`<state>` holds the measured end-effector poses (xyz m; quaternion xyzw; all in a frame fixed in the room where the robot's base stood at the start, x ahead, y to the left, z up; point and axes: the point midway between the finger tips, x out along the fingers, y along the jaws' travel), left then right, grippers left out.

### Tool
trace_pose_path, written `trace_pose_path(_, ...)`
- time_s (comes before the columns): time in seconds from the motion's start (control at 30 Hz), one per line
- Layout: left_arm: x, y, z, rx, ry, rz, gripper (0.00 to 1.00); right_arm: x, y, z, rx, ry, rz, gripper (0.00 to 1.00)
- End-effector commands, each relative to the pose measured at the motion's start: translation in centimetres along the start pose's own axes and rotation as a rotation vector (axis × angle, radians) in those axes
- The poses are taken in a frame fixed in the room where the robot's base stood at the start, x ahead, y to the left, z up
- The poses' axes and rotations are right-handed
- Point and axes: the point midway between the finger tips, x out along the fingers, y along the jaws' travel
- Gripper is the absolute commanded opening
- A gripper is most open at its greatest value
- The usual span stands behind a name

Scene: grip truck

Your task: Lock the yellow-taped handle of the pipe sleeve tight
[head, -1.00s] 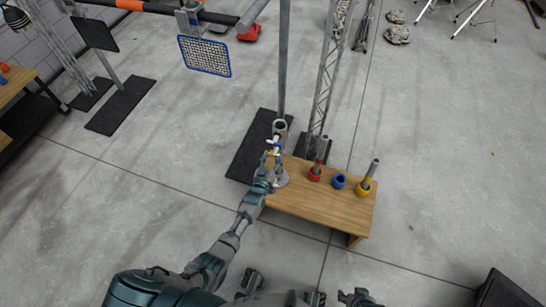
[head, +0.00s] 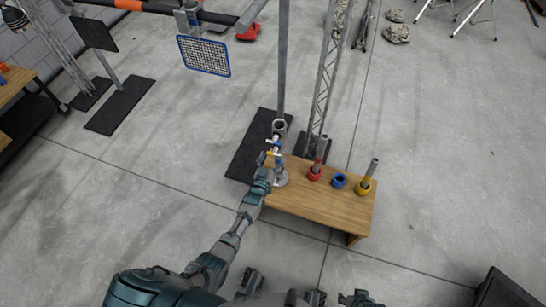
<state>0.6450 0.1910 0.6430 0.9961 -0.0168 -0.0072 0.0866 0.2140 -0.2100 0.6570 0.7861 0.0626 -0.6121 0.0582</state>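A small grey pipe sleeve (head: 279,126) stands upright at the left end of the wooden table, above a round grey base (head: 281,178). A small blue-and-white fitting shows just below its top. A tiny yellow spot beside it may be the taped handle, but it is too small to be sure. My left gripper (head: 268,156) is at the front left side of this fitting, very close to it or touching. Its fingers are too small to read as open or shut. My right gripper (head: 358,298) shows only in part at the bottom edge, away from the table.
The wooden table (head: 320,205) also carries a red ring (head: 315,173) with a grey pipe, a blue ring (head: 339,181) and a yellow ring (head: 363,188) with a grey pipe. A tall grey pole (head: 283,70) and a lattice post rise behind.

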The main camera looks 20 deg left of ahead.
Motion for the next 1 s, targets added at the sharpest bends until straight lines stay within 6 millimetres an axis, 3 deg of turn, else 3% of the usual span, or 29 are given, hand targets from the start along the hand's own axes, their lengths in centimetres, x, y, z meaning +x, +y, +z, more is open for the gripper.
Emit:
trace_pose_path(0.37,-0.6,0.0,-0.3,-0.001,0.008,0.0,0.88,-0.1,0.0,-0.1,0.0,0.007,0.0,0.62)
trace_pose_path(0.8,-9.3,0.0,-0.2,0.0,0.006,0.0,0.88,-0.1,0.0,-0.1,0.0,0.004,0.0,0.62)
trace_pose_path(1.0,-11.5,0.0,-0.1,0.0,0.006,0.001,0.88,-0.1,0.0,-0.1,0.0,0.003,0.0,0.62)
